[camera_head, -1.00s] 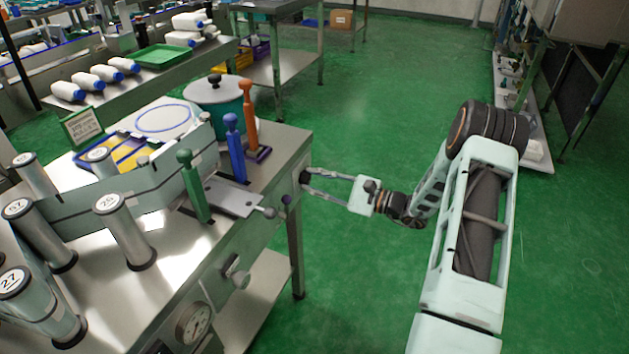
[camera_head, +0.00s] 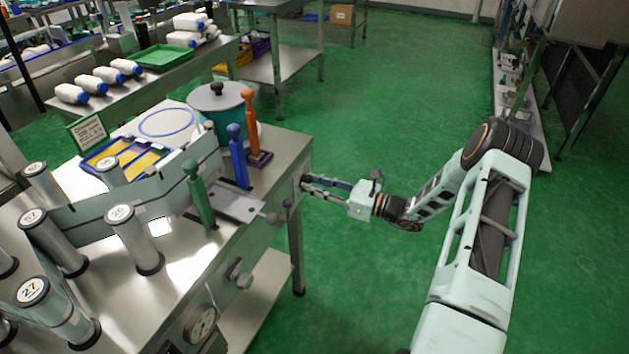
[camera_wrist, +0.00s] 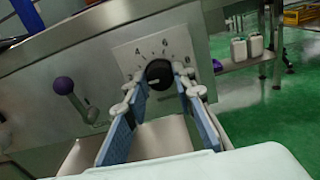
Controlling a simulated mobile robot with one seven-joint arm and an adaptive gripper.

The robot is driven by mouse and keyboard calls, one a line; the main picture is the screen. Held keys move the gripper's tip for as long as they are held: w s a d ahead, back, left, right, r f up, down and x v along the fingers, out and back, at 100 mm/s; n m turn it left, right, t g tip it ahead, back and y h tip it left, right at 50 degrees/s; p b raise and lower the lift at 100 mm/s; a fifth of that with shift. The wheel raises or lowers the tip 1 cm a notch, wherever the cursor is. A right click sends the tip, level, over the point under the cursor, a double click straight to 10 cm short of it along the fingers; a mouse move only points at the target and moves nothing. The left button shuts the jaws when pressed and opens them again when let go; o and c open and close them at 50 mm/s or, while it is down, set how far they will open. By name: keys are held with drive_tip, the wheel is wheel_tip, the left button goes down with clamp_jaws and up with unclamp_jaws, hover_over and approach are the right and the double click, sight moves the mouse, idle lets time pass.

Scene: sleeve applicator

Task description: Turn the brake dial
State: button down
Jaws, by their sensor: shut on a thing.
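The brake dial (camera_wrist: 159,73) is a round black knob with a pale pointer on a light square plate (camera_wrist: 128,58) marked 4, 6 and 8. The plate is on the side of the steel machine (camera_wrist: 40,105). My gripper (camera_wrist: 157,79) has its fingertips on both sides of the knob and is shut on it; the pads with blue faces reach back towards the camera. In the head view my gripper (camera_head: 304,182) meets the side of the machine at its right end, and the dial is mostly hidden there by the fingertips.
A purple-knobbed lever (camera_wrist: 64,87) stands left of the dial. Green (camera_head: 199,195), blue (camera_head: 237,155) and orange (camera_head: 250,120) handles stand on the machine top. A round gauge (camera_head: 201,323) is on its front. Green floor (camera_head: 400,110) right of the machine is open.

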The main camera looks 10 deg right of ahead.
drive_tip(key=m+p, duration=0.1)
drive_tip(key=m, duration=0.2)
drive_tip(key=shift+r+m, duration=0.1)
drive_tip(key=shift+m, duration=0.2)
drive_tip(key=shift+m+p, duration=0.65)
drive_tip(key=shift+m, duration=1.05)
drive_tip(key=c, duration=1.6)
unclamp_jaws()
drive_tip(key=shift+d, duration=0.1)
drive_tip(key=v, duration=1.2)
